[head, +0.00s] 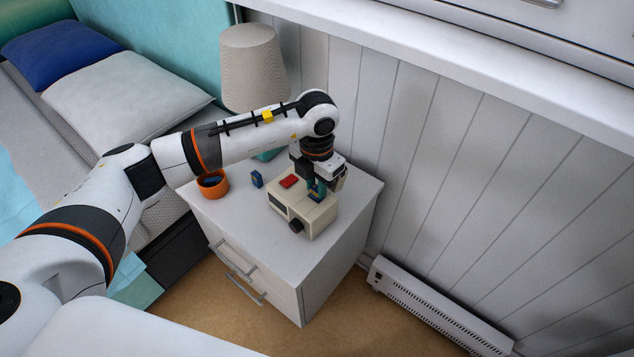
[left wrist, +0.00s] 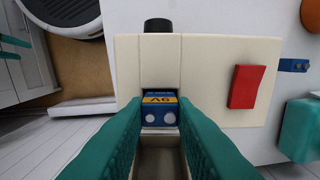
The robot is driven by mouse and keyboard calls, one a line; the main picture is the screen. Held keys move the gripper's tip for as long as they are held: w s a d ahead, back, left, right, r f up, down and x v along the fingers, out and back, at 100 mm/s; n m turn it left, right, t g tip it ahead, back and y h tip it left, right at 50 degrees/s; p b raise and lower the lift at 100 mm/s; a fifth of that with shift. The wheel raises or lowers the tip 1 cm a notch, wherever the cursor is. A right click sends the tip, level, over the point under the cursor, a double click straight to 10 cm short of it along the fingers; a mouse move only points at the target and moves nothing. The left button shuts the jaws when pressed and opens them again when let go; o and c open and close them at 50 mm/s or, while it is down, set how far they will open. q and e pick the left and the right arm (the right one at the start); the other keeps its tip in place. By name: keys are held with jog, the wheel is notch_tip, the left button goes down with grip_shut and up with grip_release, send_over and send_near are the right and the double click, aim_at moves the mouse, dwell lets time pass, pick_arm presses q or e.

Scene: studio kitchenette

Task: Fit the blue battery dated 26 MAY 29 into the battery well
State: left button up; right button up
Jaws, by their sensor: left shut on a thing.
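A beige device (head: 290,208) with a red block (head: 289,181) and a black knob (head: 296,226) stands on the white nightstand. My left gripper (head: 316,188) points down over its right part. In the left wrist view its teal fingers (left wrist: 160,106) are shut on a blue battery (left wrist: 161,98) marked 9V, with two pale round terminals facing the camera. The battery is at the upper end of the battery well (left wrist: 160,160); I cannot tell how deep it sits. No date is readable. Another blue battery (head: 257,179) stands left of the device. My right gripper is out of view.
An orange cup (head: 222,190) with something blue inside stands at the nightstand's left. A lamp (head: 254,70) with a teal base is behind my left arm. The wall is close behind the nightstand (head: 262,248). A white heater (head: 435,305) is on the floor at right.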

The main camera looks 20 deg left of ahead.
pick_arm(q)
jog(key=o, duration=1)
jog(key=shift+o, duration=0.3)
